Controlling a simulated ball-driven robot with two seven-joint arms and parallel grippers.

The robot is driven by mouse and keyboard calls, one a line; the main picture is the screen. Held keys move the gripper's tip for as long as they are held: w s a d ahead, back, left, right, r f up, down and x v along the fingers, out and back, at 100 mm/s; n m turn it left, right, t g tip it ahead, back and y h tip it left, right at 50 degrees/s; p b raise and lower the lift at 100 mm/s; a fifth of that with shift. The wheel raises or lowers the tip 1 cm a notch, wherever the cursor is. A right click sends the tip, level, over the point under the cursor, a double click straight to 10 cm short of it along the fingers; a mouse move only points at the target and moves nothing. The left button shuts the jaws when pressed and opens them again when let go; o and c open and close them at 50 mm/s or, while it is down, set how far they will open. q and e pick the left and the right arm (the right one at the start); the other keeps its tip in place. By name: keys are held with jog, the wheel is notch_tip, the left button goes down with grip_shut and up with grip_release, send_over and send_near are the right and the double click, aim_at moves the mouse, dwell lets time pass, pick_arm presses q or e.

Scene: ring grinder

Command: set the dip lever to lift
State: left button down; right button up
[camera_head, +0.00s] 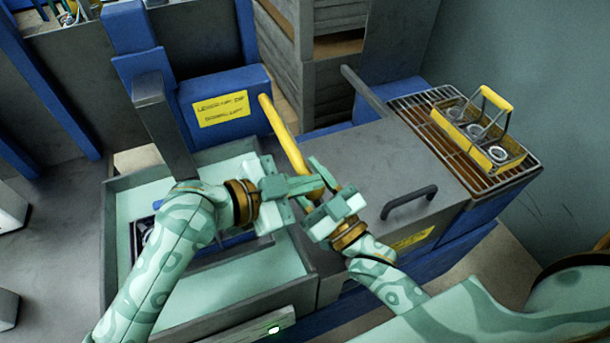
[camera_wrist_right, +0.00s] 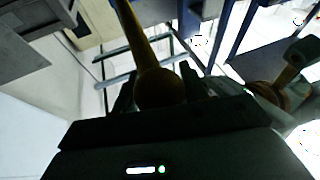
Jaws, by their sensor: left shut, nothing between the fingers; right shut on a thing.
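The yellow dip lever (camera_head: 282,133) comes out of the blue housing (camera_head: 243,80) and slants down to the right, towards me. A yellow label (camera_head: 221,109) on the housing has two lines of small text, too blurred to read surely. My right gripper (camera_head: 321,190) is shut on the lever's lower end. In the right wrist view the lever's round yellow knob (camera_wrist_right: 159,90) sits between the dark fingers (camera_wrist_right: 158,92). My left gripper (camera_head: 312,184) is shut and empty, close beside the right gripper at the lever's end; whether it touches is hidden.
A pale green tank (camera_head: 122,269) lies below my left arm. A grey lid with a dark handle (camera_head: 409,202) is at the right. Beyond it, a yellow-handled carrier (camera_head: 497,99) with several rings stands on a grated rack (camera_head: 414,110). Wooden crates (camera_head: 333,87) stand behind.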

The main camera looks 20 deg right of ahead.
jog(key=o, duration=1.2)
jog(key=shift+r, duration=0.55)
jog(key=shift+o, duration=0.7)
pick_arm(q)
jog(key=shift+a+f, duration=0.2)
jog(key=shift+f, duration=0.4)
pick_arm(e)
jog(key=shift+a+f, duration=0.1)
pick_arm(q)
jog(key=shift+r, duration=0.1)
pick_arm(e)
jog(key=shift+f, duration=0.1)
